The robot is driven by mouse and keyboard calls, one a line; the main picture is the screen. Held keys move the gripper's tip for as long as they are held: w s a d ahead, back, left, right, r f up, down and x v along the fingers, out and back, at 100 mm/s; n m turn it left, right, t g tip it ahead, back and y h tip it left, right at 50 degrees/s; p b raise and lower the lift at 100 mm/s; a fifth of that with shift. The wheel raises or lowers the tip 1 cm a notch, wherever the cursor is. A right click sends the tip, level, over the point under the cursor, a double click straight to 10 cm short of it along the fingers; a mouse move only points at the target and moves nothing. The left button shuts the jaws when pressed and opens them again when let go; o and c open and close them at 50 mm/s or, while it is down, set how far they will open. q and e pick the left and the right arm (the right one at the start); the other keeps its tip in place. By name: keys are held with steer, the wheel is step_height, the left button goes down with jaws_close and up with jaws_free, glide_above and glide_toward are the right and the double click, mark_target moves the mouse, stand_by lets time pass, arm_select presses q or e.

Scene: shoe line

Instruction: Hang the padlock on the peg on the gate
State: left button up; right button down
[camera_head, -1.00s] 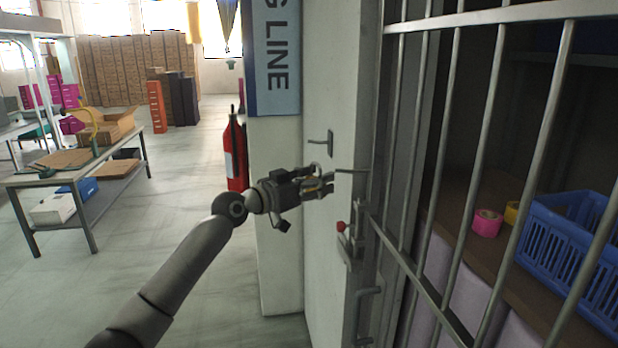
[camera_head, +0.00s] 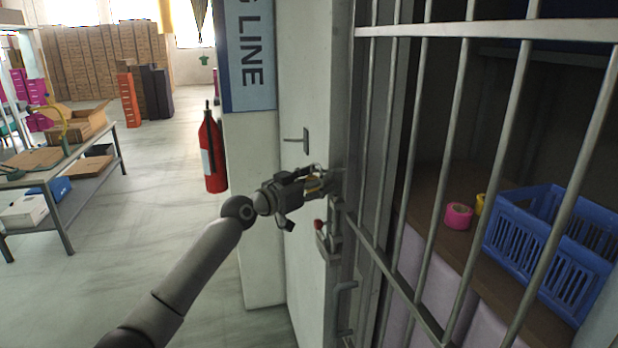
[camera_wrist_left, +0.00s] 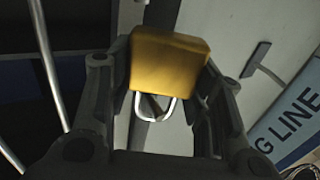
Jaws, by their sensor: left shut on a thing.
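My left gripper (camera_head: 326,182) is shut on the padlock and is close against the gate's frame edge. The padlock (camera_wrist_left: 168,62) has a yellow body and a pale metal shackle, and sits between the two fingers in the left wrist view. The gate (camera_head: 425,100) has grey metal bars. Its peg, seen earlier, is now hidden or merged with the fingertips. A dark narrow shape shows within the shackle's loop; I cannot tell if it is the peg. My right gripper is not in view.
A metal lever or hook (camera_head: 305,141) is on the pale wall, above the gripper. A blue crate (camera_head: 545,245) and pink tape (camera_head: 457,216) are behind the bars.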

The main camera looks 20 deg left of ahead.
arm_select(q)
steer(key=shift+w+d+f+b, duration=0.25)
steer(key=shift+w+d+b, duration=0.15)
steer(key=shift+d, duration=0.25)
steer(key=shift+w+d+f+b, duration=0.2)
steer(key=shift+w+d+b, duration=0.1)
steer(key=shift+w+d, duration=0.25)
steer(key=shift+s, duration=0.1)
steer(key=o, duration=1.2)
steer(key=shift+o, duration=0.2)
steer(key=shift+d, duration=0.1)
steer(key=shift+f, duration=0.1)
